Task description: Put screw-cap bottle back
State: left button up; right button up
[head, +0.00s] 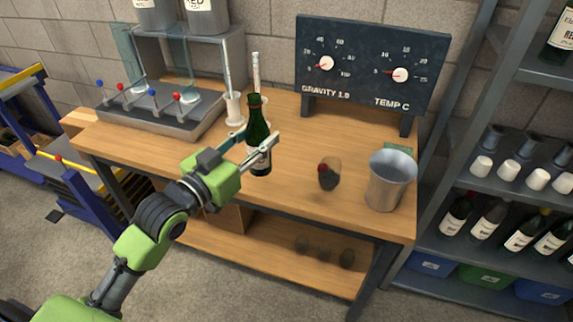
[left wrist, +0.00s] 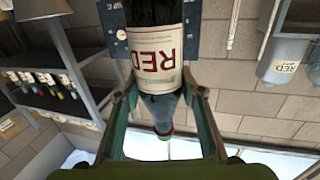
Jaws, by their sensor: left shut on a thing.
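A dark green wine bottle (head: 257,122) with a pale label stands upright over the middle of the workbench (head: 290,185) in the head view. My right gripper is not in view.
A metal bucket (head: 391,181) and a small dark glass with a red top (head: 329,176) are right of the bottle. A tap rig (head: 165,112) and a gauge board (head: 371,62) stand behind. A rack (head: 495,190) with several bottles is at the right.

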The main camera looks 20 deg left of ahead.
pick_arm(q)
jog(key=w+d+f, duration=0.2)
jog(key=w+f, duration=1)
jog(key=w, duration=0.1)
jog(key=shift+w+d+f, duration=0.15)
jog(key=shift+w+f, duration=0.05)
jog(key=shift+f, duration=0.15)
jog(key=o, duration=1.4)
jog(key=shift+f, duration=0.2)
jog(key=shift+o, duration=0.2)
